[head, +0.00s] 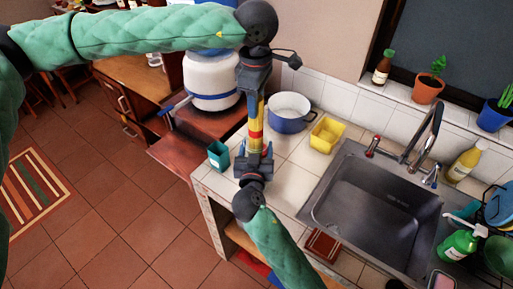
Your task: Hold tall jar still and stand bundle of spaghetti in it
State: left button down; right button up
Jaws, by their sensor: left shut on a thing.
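A yellow spaghetti bundle (257,112) with a red band stands nearly upright over the left end of the tiled counter. My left gripper (255,90) comes down from above and is shut on its upper part. My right gripper (254,160) is at the counter below, its fingers apart on either side of the bundle's lower end. I cannot clearly make out the tall jar; the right gripper and the bundle cover that spot. Whether the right fingers press on anything is not clear.
A teal cup (218,155) stands at the counter's left edge, close to my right gripper. A blue-white pot (289,121) and a yellow tub (326,135) stand behind to the right. The sink (375,205) is at right. A white-blue container (211,82) is behind left.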

pick_arm(q)
jog(key=shift+f, duration=1.95)
jog(key=shift+f, duration=0.1)
jog(key=c, duration=0.9)
grip_release()
notch_tip(320, 180, up, 12)
